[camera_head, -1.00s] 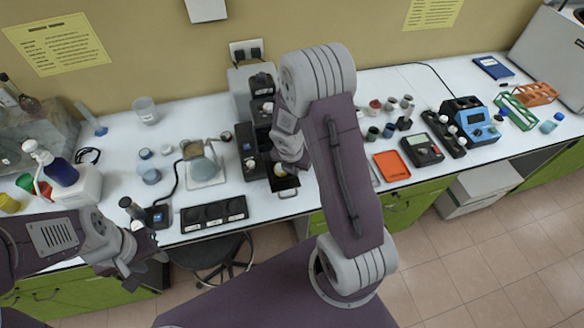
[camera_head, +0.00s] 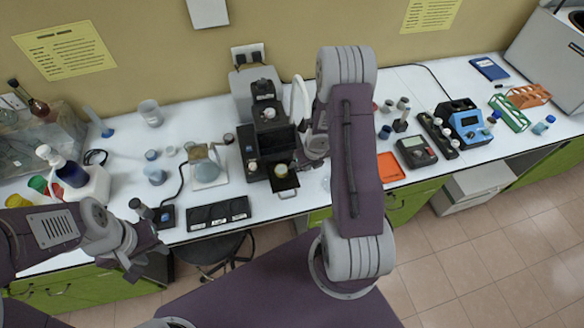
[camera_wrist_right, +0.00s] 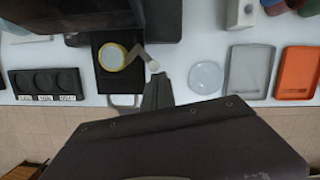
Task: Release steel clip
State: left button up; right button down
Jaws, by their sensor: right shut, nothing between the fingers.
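In the right wrist view a thin grey bent strip with a pale end (camera_wrist_right: 140,54) lies beside a yellow-rimmed round cup (camera_wrist_right: 112,57). It may be the steel clip, but I cannot tell for sure. The cup sits in a black tray (camera_wrist_right: 101,80) pulled out of the black machine (camera_head: 256,145). My right gripper (camera_wrist_right: 157,82) is shut and empty, its tips close to the strip's pale end in the picture; I cannot tell whether they touch.
A black three-well holder (camera_head: 217,212) and a flask (camera_head: 205,167) stand left of the machine. A clear round dish (camera_wrist_right: 206,77), a grey tray (camera_wrist_right: 249,70) and an orange tray (camera_wrist_right: 299,70) lie to the right. A white upright piece (camera_head: 300,100) stands behind the machine's right side.

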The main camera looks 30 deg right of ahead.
jog(key=shift+w+d+n+p, duration=0.3)
jog(key=shift+d+n+p, duration=0.2)
jog(key=shift+n, duration=0.4)
jog(key=shift+d, duration=0.1)
jog(key=shift+w, duration=0.1)
jog(key=shift+w+a, duration=0.35)
jog(key=shift+a, duration=0.5)
